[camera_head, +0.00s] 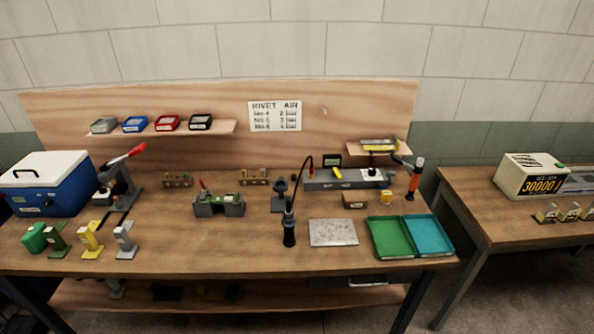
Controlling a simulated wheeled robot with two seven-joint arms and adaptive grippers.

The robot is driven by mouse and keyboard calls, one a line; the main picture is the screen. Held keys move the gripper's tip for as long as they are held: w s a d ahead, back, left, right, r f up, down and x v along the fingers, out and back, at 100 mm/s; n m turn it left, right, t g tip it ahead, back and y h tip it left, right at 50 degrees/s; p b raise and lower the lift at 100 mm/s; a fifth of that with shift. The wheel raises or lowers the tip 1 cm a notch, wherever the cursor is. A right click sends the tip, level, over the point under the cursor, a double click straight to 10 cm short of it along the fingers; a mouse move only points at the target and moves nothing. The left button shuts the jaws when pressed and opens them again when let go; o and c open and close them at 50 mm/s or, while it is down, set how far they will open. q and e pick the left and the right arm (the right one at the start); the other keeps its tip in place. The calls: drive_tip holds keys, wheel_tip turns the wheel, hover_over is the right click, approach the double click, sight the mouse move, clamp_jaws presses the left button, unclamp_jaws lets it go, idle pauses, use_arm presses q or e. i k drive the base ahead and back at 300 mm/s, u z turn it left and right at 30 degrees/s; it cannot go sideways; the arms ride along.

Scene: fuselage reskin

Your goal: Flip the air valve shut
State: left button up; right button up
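A long grey bar (352,182) lies along the back right of the main bench. A small yellow lever (337,174) sits on it toward its left end and looks tilted; it is probably the air valve's handle, but too small to tell if it is open or shut. A small dark display or gauge (332,160) stands behind it. A black hose (298,180) arches from near the bar's left end down to a dark upright hand tool (289,232). Neither of my grippers is in view.
A grey plate (333,232), a green tray (390,237) and a teal tray (428,235) lie at the front right. An orange-handled tool (414,180) stands right of the bar. A small brown block (354,200) sits before it.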

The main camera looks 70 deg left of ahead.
sight(335, 172)
drive_tip(key=u, duration=2.1)
